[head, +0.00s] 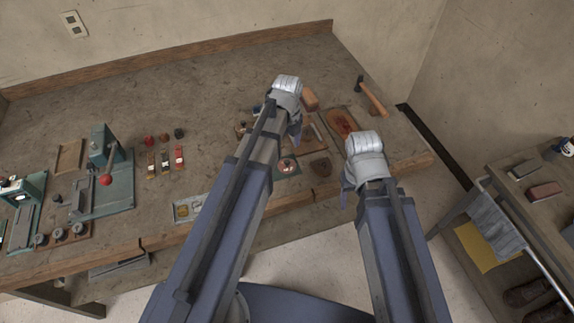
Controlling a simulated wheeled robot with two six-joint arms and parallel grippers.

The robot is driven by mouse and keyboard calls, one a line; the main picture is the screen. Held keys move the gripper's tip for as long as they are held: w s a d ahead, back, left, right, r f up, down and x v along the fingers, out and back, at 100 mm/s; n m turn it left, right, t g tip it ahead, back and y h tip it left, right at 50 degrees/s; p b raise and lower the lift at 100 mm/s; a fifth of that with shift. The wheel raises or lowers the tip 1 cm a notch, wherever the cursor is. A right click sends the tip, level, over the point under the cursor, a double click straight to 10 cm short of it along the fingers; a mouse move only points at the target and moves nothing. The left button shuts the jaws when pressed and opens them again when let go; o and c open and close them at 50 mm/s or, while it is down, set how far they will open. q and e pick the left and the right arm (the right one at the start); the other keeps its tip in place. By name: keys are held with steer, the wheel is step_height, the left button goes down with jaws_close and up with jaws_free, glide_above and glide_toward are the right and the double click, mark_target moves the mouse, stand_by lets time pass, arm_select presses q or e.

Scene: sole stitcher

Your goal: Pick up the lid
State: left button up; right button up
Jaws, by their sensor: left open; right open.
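My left gripper (296,128) is over the right part of the workbench, with its wrist hiding part of what lies below. My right gripper (350,185) is at the bench's front edge, right of the left one. Both grippers are open, and I see nothing held in them. A small round reddish and pale item (287,166) sits on a green mat (290,174) between the two arms. I cannot tell whether this round item is the lid; no other lid can be made out clearly.
A hammer (372,97) and a tray with a reddish item (341,122) lie beyond the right gripper. A metal tray (188,208) is near the front edge. The bench's back middle is clear.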

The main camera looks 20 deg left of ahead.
mark_target(287, 161)
arm_select(q)
steer(key=shift+a+f+b, duration=0.1)
steer(key=shift+f+b, duration=3.8)
steer(key=shift+f, duration=0.05)
steer(key=shift+r, duration=0.1)
